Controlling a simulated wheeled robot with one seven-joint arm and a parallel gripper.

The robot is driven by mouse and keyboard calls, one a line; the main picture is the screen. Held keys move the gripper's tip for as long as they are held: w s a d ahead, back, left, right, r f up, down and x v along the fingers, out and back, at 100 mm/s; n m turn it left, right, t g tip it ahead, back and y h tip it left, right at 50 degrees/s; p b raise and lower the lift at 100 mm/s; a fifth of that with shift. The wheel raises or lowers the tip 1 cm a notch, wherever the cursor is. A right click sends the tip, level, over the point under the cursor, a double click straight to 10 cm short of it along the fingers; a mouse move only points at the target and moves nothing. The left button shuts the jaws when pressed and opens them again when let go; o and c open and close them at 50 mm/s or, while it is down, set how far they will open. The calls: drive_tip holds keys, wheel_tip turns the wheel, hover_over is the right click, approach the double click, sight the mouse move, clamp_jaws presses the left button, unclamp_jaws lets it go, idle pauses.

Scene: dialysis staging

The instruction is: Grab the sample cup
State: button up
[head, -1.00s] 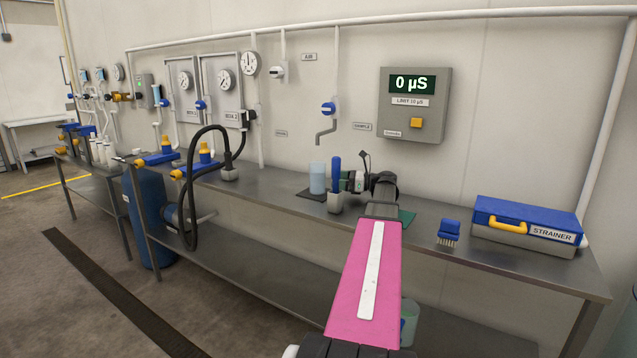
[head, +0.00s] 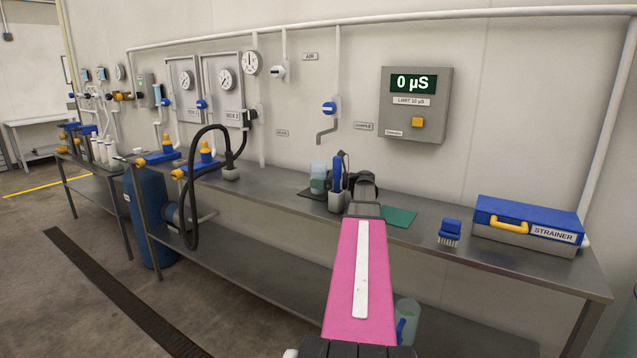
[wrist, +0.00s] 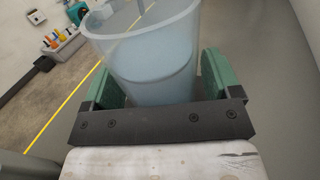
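The sample cup (head: 318,167) is a translucent, pale blue-white cup standing upright on a dark mat on the bench. In the wrist view the cup (wrist: 148,60) stands between the two green finger pads of my gripper (wrist: 158,80), with its rim towards the top of the picture. The fingers sit near the outer ends of the dark gripper bar and look open around the cup. I cannot tell whether either pad touches it. In the head view my gripper (head: 332,184) is partly hidden behind a blue-handled tool, and a green pad covers the cup's lower part.
The blue-handled tool (head: 337,172) stands in a grey holder close in front of my gripper. A green mat (head: 399,217), a blue brush (head: 449,229) and the strainer case (head: 526,224) lie to the right. A sample tap (head: 328,125) hangs above the cup.

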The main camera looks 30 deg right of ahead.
drive_tip(key=c, duration=0.8)
drive_tip(key=shift+c, duration=0.2)
drive_tip(key=shift+r, duration=0.15)
